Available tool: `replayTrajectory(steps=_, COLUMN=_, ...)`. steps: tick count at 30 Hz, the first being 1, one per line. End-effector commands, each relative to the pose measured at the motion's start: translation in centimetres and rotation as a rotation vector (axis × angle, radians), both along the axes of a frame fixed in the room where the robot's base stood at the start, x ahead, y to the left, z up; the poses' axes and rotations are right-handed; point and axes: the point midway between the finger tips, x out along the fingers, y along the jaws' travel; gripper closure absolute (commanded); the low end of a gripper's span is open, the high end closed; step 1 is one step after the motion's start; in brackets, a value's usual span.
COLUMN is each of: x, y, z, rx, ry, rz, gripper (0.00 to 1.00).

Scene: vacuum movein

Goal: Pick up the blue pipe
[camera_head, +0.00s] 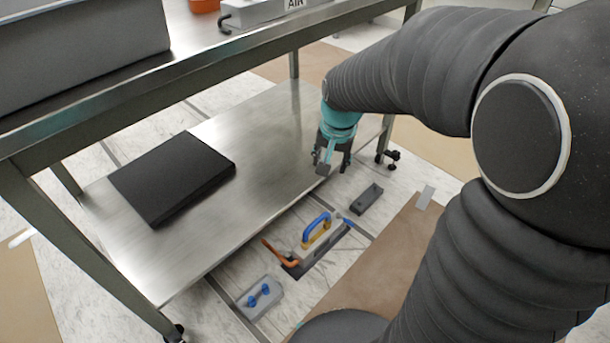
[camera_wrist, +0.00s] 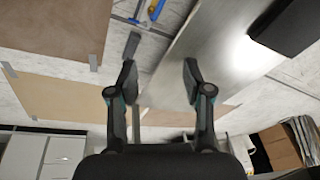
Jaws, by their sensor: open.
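A blue arched piece, which looks like the blue pipe (camera_head: 315,226), stands next to a yellow part on a dark grey base on the floor, in front of the lower metal shelf. A blue piece (camera_wrist: 156,9) also shows at the top edge of the wrist view, partly cut off. My gripper (camera_head: 332,160) is open and empty, pointing down near the right end of the lower shelf, up and to the right of the blue pipe in the picture. In the wrist view my gripper's (camera_wrist: 160,80) two fingers are spread with nothing between them.
A steel table's lower shelf (camera_head: 262,140) carries a black slab (camera_head: 172,176). The tabletop edge (camera_head: 200,75) runs above. An orange-handled part (camera_head: 281,253), a grey block (camera_head: 366,198) and a grey plate (camera_head: 262,309) with small blue knobs lie on the floor.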

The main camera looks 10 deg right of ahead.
Motion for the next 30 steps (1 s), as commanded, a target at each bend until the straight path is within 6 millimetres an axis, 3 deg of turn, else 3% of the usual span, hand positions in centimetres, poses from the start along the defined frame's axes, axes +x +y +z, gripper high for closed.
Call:
replayTrajectory(steps=3, x=3.0, y=0.0, z=-3.7, rx=0.017, ry=0.049, rz=-0.075, gripper=0.50)
replayTrajectory(steps=9, x=7.1, y=0.1, z=-10.4, rx=0.040, ry=0.117, rz=-0.206, gripper=0.50)
replayTrajectory(steps=18, x=10.8, y=0.2, z=-21.5, rx=0.056, ry=0.209, rz=-0.391, gripper=0.50)
replayTrajectory(steps=23, x=11.5, y=0.2, z=-25.4, rx=0.058, ry=0.237, rz=-0.452, gripper=0.50)
replayTrajectory(steps=30, x=11.6, y=0.2, z=-28.3, rx=0.059, ry=0.249, rz=-0.481, gripper=0.50)
